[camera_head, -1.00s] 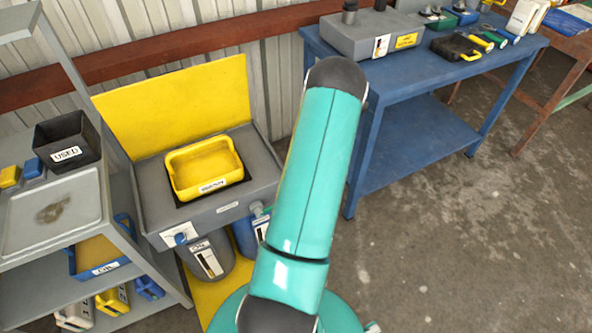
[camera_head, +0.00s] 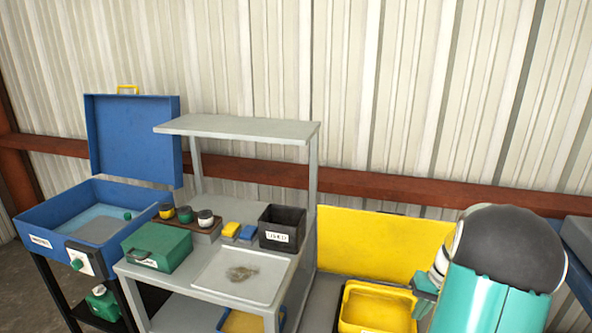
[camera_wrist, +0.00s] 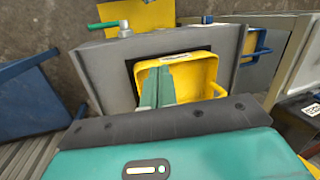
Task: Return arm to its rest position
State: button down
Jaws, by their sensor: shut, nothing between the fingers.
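My teal arm stands at the lower right of the head view, its dark rounded joint on top. Part of my gripper's end shows at the arm's left side there, mostly hidden by the arm. In the wrist view my gripper (camera_wrist: 156,88) has its teal fingers together, with nothing seen between them. The fingers show in front of a yellow tray (camera_wrist: 206,72); I cannot tell the height between them. The same tray shows in the head view (camera_head: 372,308), just left of my arm.
A yellow panel (camera_head: 380,246) stands behind the tray. To the left are a grey shelf unit (camera_head: 238,127), a black bin marked USED (camera_head: 283,230), a green case (camera_head: 157,248) and a blue lidded basin (camera_head: 40,220). A corrugated wall (camera_head: 330,90) closes the back.

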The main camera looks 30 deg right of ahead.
jog(key=w+a+r+n+h, duration=0.25)
jog(key=a+r, duration=0.45)
jog(key=a, duration=0.4)
jog(key=w+a+r+n+h, duration=0.1)
jog(key=w+a+r, duration=0.3)
jog(key=a+r, duration=0.45)
jog(key=s+a+r+n+t, duration=0.2)
jog(key=s+a, duration=0.2)
jog(key=a, duration=0.6)
jog(key=s+a+r+n+t, duration=0.2)
jog(key=s+a, duration=0.2)
jog(key=a, duration=0.7)
jog(key=shift+s+a, duration=0.15)
jog(key=shift+s, duration=0.2)
